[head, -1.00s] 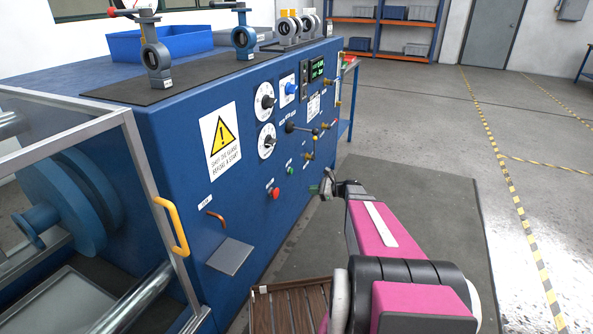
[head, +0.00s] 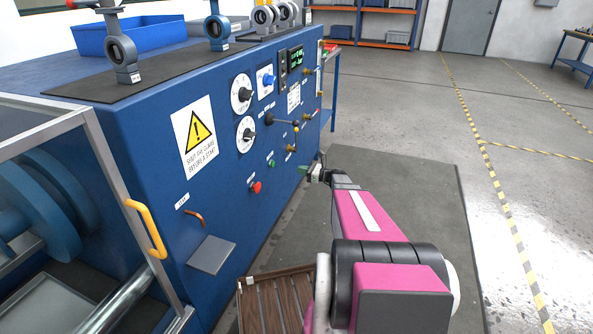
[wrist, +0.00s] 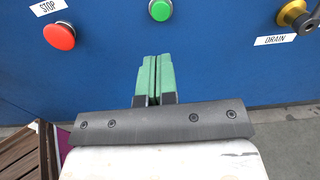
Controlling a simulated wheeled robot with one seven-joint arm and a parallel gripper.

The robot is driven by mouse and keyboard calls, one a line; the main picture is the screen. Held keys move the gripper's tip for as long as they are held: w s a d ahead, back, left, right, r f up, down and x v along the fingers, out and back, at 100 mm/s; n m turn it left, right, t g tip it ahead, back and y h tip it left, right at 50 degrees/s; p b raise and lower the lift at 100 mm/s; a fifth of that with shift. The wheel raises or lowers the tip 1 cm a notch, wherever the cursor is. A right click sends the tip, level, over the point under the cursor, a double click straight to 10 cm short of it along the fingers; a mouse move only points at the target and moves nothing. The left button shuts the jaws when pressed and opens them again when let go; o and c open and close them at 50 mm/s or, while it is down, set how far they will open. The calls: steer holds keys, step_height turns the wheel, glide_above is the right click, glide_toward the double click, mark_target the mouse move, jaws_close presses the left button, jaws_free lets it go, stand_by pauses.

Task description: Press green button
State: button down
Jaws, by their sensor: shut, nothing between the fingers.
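The green button (head: 271,163) is a small round button on the front of the blue cabinet, to the right of and above the red stop button (head: 255,187). In the wrist view the green button (wrist: 160,10) is near the top edge, above my fingertips and apart from them. My gripper (wrist: 155,60) has green fingers, which are together with nothing between them. In the head view my gripper (head: 305,170) is to the right of the green button, in front of the cabinet.
The blue cabinet (head: 225,205) carries dials, a lever and brass valves. A grey pedal-like plate (head: 211,254) and a yellow handle (head: 147,228) stick out at left. In the wrist view the red stop button (wrist: 60,36) and a drain valve (wrist: 296,16) flank the green button.

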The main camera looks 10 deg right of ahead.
steer(key=x, duration=1.2)
steer(key=shift+x, duration=1.05)
steer(key=shift+w, duration=0.15)
steer(key=v, duration=1.5)
